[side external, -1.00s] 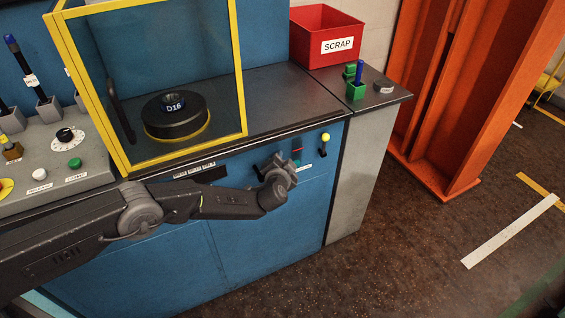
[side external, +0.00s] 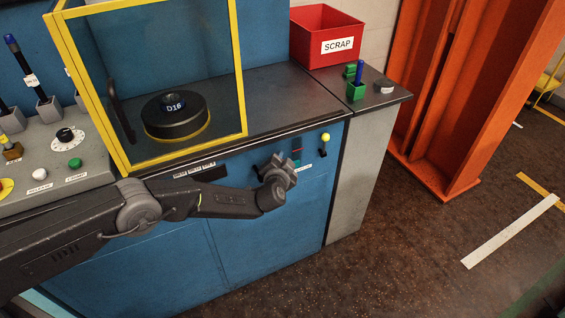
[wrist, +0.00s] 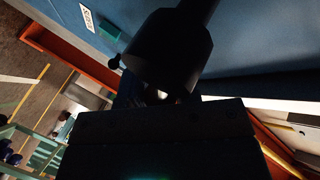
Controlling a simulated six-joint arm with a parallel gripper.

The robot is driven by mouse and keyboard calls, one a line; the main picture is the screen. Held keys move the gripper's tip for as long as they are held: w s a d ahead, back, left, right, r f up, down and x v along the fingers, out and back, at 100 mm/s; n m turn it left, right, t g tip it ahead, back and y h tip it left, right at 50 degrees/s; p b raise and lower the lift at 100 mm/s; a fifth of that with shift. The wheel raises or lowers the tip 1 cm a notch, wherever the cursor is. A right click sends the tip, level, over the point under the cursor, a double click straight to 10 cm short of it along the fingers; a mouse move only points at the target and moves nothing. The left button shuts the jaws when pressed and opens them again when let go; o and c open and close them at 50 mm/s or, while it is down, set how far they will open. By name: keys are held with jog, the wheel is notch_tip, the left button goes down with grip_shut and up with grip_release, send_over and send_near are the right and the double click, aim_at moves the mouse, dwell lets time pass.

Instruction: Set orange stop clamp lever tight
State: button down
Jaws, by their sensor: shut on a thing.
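My gripper (side external: 281,168) is at the blue cabinet's front, just left of a small red and teal fitting (side external: 296,152). Its jaws are shut on a small part there, which seems to be the stop clamp lever. The jaws hide most of that part, and no orange shows on it. In the wrist view, the dark gripper block (wrist: 160,140) fills the lower middle. A dark round body on a shaft (wrist: 168,50) stands beyond it, in deep shadow, against the blue panel.
A yellow ball knob (side external: 325,137) sticks out right of my gripper. The dark worktop (side external: 285,100) overhangs above, with a yellow-framed guard (side external: 243,70), a red SCRAP bin (side external: 325,25) and a green holder (side external: 355,91).

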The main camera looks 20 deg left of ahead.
jog(key=shift+s+a+r+n+t, duration=0.2)
jog(key=shift+r+n+t, duration=0.4)
jog(key=shift+n, duration=0.1)
jog(key=shift+s+a+r+n+t, duration=0.2)
jog(key=shift+r+n+t, duration=0.3)
jog(key=shift+r+n, duration=0.15)
jog(key=c, duration=1.1)
grip_release()
jog(key=shift+c, duration=0.2)
jog(key=shift+f, duration=0.1)
jog(key=s+d, duration=0.2)
jog(key=s, duration=1.1)
jog(key=shift+s+r, duration=0.3)
jog(key=shift+s, duration=0.05)
